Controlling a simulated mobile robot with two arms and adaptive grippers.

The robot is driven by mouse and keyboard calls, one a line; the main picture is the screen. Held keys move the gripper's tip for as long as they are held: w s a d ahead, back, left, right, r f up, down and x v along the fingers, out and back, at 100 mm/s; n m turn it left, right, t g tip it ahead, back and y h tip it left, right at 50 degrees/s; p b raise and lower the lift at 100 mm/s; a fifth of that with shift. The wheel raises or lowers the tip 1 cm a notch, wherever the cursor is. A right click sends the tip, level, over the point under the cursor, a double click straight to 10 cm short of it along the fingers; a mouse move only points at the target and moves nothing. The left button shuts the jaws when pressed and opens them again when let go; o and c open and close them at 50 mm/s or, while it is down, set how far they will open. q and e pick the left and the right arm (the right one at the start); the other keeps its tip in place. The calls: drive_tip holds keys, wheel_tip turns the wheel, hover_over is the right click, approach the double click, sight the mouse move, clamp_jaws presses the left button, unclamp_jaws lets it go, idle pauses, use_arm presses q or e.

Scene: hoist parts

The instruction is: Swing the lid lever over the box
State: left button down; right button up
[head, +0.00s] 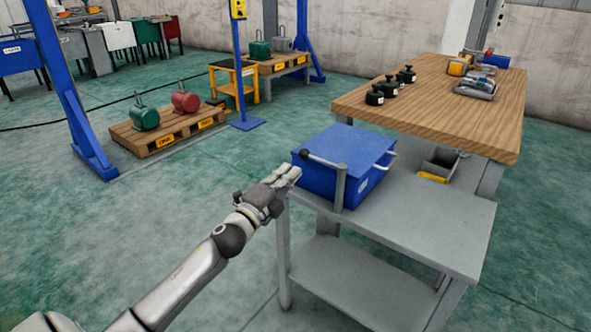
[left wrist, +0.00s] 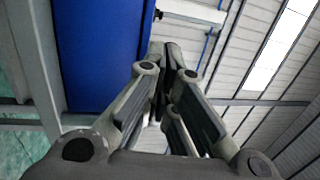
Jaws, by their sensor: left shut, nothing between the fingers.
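The blue box (head: 340,148) sits on the upper shelf of a grey cart, with its lid flat on top. The lid lever (head: 323,161) is a grey bar on an upright post, with a black knob at its left end, by the box's near left side. My left gripper (head: 293,172) is shut and empty, its fingertips just below and left of the knob. Whether they touch it, I cannot tell. In the left wrist view the shut fingers (left wrist: 166,55) point up beside the blue box (left wrist: 100,50), with the lever (left wrist: 190,12) beyond the tips. My right gripper is not in view.
The grey cart (head: 440,235) has bare shelf room right of the box. A wooden workbench (head: 440,105) with black weights (head: 390,88) stands behind it. Pallets with hoist loads (head: 165,130) and blue frame posts stand at the back left. The floor at front left is clear.

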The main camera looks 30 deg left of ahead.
use_arm(q)
drive_tip(key=s+a, duration=0.1)
drive_tip(key=s, duration=0.5)
drive_tip(key=shift+s+a+f, duration=0.3)
drive_tip(key=shift+a+f, duration=0.1)
drive_tip(key=shift+f, duration=0.05)
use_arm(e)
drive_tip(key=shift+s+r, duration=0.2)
use_arm(q)
drive_tip(key=s+d+n+y+p, duration=0.1)
drive_tip(key=s+d+y+p, duration=0.2)
drive_tip(key=d, duration=0.3)
drive_tip(key=shift+s+n, duration=0.3)
drive_tip(key=shift+s, duration=0.4)
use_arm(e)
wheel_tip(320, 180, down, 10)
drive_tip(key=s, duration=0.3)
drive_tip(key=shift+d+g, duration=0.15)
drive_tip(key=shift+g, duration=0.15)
use_arm(q)
drive_tip(key=shift+w, duration=0.1)
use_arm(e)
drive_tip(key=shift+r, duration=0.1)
